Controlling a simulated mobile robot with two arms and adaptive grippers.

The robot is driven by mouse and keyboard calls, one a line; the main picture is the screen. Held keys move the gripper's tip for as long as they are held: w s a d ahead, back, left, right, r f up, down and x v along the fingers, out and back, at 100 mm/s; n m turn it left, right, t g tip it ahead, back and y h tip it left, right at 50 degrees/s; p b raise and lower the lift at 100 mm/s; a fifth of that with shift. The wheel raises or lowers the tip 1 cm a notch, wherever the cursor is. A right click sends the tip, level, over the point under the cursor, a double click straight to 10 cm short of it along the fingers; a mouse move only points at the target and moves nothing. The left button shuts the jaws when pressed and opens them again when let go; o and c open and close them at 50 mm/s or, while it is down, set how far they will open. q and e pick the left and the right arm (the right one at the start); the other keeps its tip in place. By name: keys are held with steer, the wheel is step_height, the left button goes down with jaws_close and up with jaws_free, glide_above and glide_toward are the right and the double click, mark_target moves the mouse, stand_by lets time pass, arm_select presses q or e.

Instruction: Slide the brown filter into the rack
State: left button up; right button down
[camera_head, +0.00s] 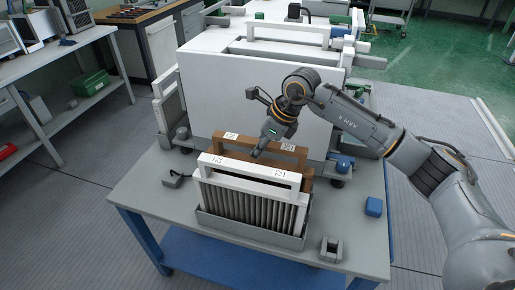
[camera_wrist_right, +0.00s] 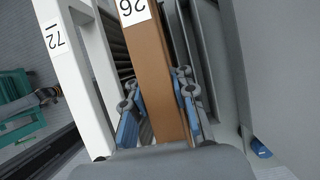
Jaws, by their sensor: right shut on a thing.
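The brown filter (camera_head: 284,154) stands upright behind the white filter (camera_head: 249,174), at the back of the grey rack (camera_head: 251,231) on the table. Its top bar, with number labels, shows in the right wrist view (camera_wrist_right: 154,70). My right gripper (camera_head: 257,152) is shut on this top bar from above. In the right wrist view its blue-padded fingers (camera_wrist_right: 162,108) lie on both sides of the bar. The brown filter's lower part is hidden behind the white filter, so I cannot tell how deep it sits. My left gripper is not in view.
A large white damper box (camera_head: 225,95) stands close behind the rack. Small blue (camera_head: 374,206) and grey (camera_head: 331,249) blocks lie to the right on the table (camera_head: 155,200). A small dark item (camera_head: 175,179) lies left of the rack.

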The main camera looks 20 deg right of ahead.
steer(key=shift+f, duration=0.25)
steer(key=c, duration=1)
jaws_free()
steer(key=shift+o, duration=0.4)
steer(key=o, duration=0.8)
steer(key=shift+r+p, duration=2.25)
steer(key=shift+r, duration=2.25)
